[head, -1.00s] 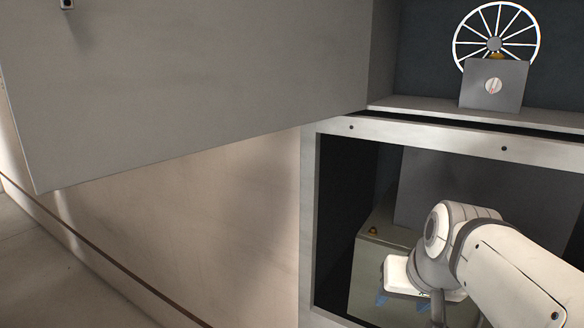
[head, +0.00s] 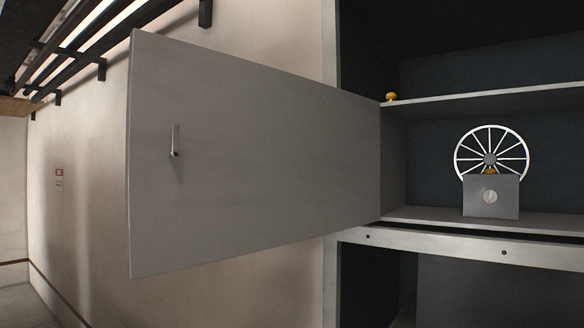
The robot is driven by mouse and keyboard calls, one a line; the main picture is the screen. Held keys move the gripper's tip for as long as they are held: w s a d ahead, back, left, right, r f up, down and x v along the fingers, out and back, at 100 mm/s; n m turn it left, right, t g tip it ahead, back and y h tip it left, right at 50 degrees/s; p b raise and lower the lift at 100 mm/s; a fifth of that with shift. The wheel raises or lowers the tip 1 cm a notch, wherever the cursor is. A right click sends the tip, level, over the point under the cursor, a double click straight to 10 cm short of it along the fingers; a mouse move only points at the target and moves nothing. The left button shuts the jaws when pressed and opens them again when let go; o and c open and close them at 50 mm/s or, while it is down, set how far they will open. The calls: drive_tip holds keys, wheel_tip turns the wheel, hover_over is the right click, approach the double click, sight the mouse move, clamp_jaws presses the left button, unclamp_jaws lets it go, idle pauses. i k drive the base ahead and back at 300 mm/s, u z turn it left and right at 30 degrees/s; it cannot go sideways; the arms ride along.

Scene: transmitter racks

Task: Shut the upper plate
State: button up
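The upper plate (head: 250,160) is a large flat grey door, swung wide open to the left of the cabinet. Its right edge meets the cabinet's left side. A small upright metal handle (head: 175,141) sits near its free left edge. The upper cabinet (head: 460,99) stands open, with its dark inside showing. My gripper is not in view, so I cannot see where it is relative to the plate.
A yellow knob (head: 391,97) sits on the shelf above. Black rails (head: 95,45) run along the wall at upper left. The lower compartment is open.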

sight(270, 158)
drive_tip(key=z, duration=0.1)
drive_tip(key=k, duration=0.65)
drive_tip(key=u, duration=1.45)
drive_tip(key=i, duration=1.95)
drive_tip(key=z, duration=2.25)
